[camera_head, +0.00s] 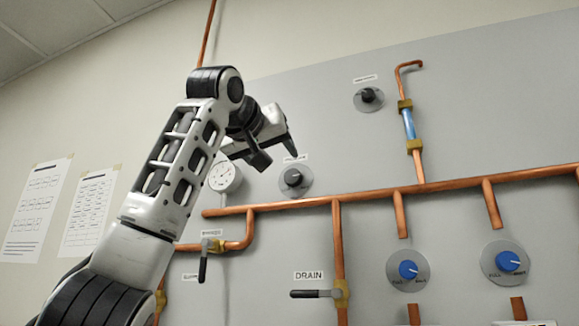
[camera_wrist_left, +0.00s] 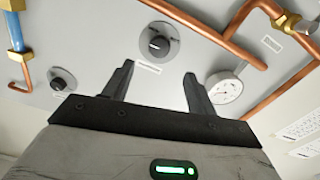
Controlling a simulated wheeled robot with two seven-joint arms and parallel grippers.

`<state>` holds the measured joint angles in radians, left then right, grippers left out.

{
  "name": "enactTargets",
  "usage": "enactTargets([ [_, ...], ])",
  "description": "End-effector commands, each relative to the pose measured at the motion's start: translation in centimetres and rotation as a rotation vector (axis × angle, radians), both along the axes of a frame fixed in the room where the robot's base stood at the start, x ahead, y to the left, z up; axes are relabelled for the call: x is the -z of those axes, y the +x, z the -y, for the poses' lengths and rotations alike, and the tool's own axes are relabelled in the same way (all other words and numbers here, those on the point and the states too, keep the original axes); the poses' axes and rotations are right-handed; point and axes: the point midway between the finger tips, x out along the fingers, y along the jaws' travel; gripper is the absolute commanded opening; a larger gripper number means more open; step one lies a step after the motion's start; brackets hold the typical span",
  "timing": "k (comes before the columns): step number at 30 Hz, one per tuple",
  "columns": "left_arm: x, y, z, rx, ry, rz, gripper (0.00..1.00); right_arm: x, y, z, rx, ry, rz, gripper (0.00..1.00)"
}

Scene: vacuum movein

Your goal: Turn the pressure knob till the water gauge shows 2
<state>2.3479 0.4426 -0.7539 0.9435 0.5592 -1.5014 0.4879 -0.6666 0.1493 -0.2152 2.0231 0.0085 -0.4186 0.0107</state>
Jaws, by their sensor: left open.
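A dark round knob (camera_head: 295,179) on a grey disc sits on the wall panel, just right of the white round gauge (camera_head: 225,176). The small label above the knob is too blurred to read. The gauge's needle and numbers are too small to read. My left gripper (camera_head: 277,152) is open and empty, above and in front of the knob and gauge in the head view. In the left wrist view the knob (camera_wrist_left: 158,43) shows beyond the gap between the fingertips (camera_wrist_left: 159,70), apart from them. The gauge (camera_wrist_left: 224,88) shows beside the right finger there. My right gripper is not in view.
A second dark knob (camera_head: 370,98) sits higher right, next to a pipe with a blue section (camera_head: 408,123). A copper pipe (camera_head: 380,193) runs below the knob and gauge. Below are a DRAIN lever (camera_head: 316,293), another lever (camera_head: 203,262) and two blue knobs (camera_head: 408,269) (camera_head: 507,261).

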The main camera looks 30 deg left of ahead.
Motion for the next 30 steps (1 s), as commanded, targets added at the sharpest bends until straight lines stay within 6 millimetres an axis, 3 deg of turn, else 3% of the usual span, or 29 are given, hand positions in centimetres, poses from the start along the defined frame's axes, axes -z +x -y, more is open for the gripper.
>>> enactTargets([
  [6,-0.4,4.7,-1.1,-0.001,0.0,-0.003,0.57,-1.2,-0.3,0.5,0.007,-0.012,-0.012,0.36],
  [12,-0.3,7.6,-1.8,-0.001,0.0,-0.001,0.57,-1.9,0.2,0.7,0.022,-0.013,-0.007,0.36],
  [18,-0.1,8.8,-2.1,0.001,0.0,0.001,0.57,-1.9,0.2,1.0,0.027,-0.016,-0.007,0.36],
  [26,0.0,8.9,-2.1,0.001,0.001,0.002,0.57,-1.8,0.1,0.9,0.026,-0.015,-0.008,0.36],
  [30,0.0,8.8,-2.1,0.001,0.001,0.002,0.21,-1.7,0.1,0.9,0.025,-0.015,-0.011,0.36],
])
